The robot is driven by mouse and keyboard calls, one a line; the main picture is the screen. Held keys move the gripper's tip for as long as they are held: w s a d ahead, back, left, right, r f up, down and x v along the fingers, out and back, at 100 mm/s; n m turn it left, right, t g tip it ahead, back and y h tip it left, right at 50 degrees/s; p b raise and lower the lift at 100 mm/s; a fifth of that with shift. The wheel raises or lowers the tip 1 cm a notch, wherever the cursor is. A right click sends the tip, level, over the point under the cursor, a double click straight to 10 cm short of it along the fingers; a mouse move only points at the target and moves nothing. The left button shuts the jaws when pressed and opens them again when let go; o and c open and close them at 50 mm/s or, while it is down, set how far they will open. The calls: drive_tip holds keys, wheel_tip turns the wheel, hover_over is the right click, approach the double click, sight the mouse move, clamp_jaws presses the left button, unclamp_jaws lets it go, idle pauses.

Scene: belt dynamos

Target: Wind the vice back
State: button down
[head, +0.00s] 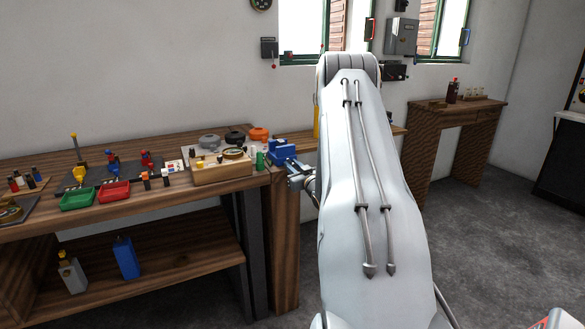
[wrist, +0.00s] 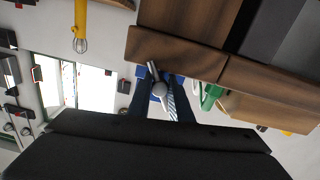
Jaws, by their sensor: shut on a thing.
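The blue vice (head: 283,151) sits at the right end of the long wooden bench. My gripper (head: 298,178) is just in front of it, largely hidden behind my white arm. In the wrist view, my gripper (wrist: 158,96) has its dark fingers on either side of the vice's grey round screw head and bar handle (wrist: 159,89). It is shut on this handle. Blue parts of the vice (wrist: 179,79) show behind it, but most of the vice, including its jaw gap, is hidden.
A wooden box (head: 222,173) with small parts stands left of the vice. Green (head: 78,199) and red (head: 114,192) trays lie farther left on the bench. A second wooden table (head: 457,104) stands at the back right.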

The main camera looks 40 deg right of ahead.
drive_tip(key=c, duration=1.6)
unclamp_jaws()
drive_tip(key=shift+b+v, duration=0.6)
drive_tip(key=shift+v, duration=3.3)
drive_tip(key=shift+c, duration=0.3)
